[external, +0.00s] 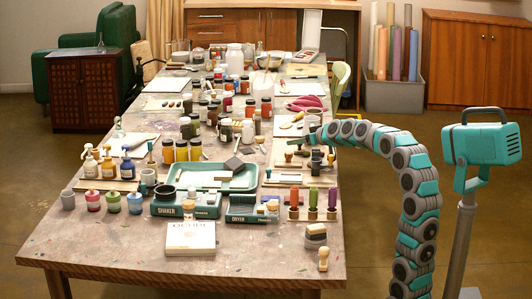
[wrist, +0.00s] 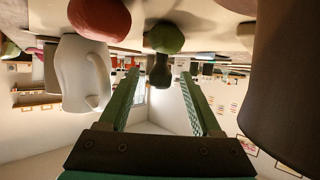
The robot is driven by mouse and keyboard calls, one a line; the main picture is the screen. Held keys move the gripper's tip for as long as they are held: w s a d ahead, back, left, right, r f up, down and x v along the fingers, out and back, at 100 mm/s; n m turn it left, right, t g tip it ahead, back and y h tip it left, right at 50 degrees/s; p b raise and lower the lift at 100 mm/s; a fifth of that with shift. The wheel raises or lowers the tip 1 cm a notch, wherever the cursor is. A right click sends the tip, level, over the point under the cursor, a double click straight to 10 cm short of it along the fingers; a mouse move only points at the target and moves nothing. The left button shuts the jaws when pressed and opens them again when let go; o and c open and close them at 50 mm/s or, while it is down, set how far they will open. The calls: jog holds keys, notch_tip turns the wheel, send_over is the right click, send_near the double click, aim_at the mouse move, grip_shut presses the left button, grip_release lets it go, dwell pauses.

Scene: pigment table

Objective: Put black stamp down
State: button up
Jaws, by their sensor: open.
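My gripper (external: 298,141) reaches left over the right side of the table in the external view, low among small tools and stamps. In the wrist view, which is upside down, its two green fingers (wrist: 160,74) are open and spread. A dark upright handle (wrist: 160,72) with a rounded green part (wrist: 165,38) shows between the fingertips, with a gap on each side. It looks like a stamp, but I cannot tell whether it is the black stamp. A small dark stamp-like object (external: 316,156) stands just below my gripper in the external view.
A white mug (wrist: 80,75) and a red rounded object (wrist: 100,18) are close on the left in the wrist view; a large dark object (wrist: 285,90) is close on the right. The table (external: 120,258) is crowded, with bare wood at its front left.

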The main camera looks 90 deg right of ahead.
grip_shut()
dwell(0.4)
dwell(0.4)
notch_tip(320, 180, up, 10)
jog(key=shift+r+p, duration=0.1)
jog(key=shift+p, duration=0.45)
